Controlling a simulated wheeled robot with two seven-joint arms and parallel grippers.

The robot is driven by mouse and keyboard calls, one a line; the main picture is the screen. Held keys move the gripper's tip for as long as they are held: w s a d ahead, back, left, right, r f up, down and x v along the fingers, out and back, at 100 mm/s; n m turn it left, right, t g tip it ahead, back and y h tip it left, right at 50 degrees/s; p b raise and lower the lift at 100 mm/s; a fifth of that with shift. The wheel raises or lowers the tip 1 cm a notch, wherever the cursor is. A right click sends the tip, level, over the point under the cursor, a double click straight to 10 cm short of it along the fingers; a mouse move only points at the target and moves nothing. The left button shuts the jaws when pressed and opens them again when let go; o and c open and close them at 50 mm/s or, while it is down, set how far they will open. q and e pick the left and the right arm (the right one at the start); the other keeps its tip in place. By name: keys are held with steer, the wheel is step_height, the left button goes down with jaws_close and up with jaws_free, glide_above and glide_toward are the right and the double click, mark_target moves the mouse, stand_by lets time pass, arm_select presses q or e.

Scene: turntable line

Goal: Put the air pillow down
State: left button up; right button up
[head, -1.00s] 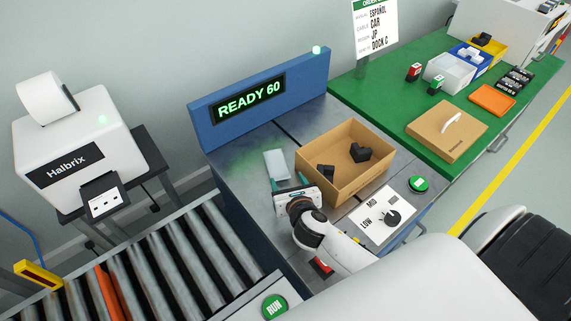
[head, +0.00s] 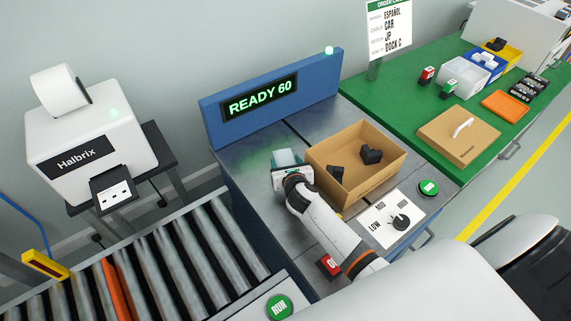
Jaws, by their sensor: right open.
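A pale, see-through air pillow (head: 287,156) shows at the left of the open cardboard box, on or just above the grey metal bench top. Its near part is hidden behind my right gripper. My right gripper (head: 289,167) is open at the pillow's near side, close to the box's left corner. I cannot tell whether the fingers touch the pillow. The cardboard box (head: 352,187) holds dark pieces. My left gripper is not in view.
A blue display panel (head: 220,127) reading READY 60 stands behind the bench. A dial plate (head: 381,227) and a green button (head: 428,187) lie right of my right arm. A roller conveyor (head: 190,262) runs at the lower left. Bare bench top (head: 243,163) is left of the pillow.

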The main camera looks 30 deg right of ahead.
steer(key=c, duration=0.7)
step_height(320, 180, up, 10)
steer(key=shift+f+p, duration=0.15)
steer(key=shift+p, duration=1)
steer(key=shift+r, duration=0.4)
step_height(320, 180, up, 8)
steer(key=n+y, duration=0.1)
glide_above(286, 162)
steer(key=s+a, duration=0.4)
steer(key=s+a+r, duration=0.1)
steer(key=s+r, duration=0.1)
steer(key=s, duration=0.1)
steer(key=s+a+r+n+y, duration=0.1)
steer(key=s+a+r, duration=0.1)
steer(key=s, duration=0.1)
steer(key=s+a+r+n+y, duration=0.1)
steer(key=s+a+r, duration=0.1)
steer(key=s, duration=0.1)
steer(key=shift+r, duration=0.2)
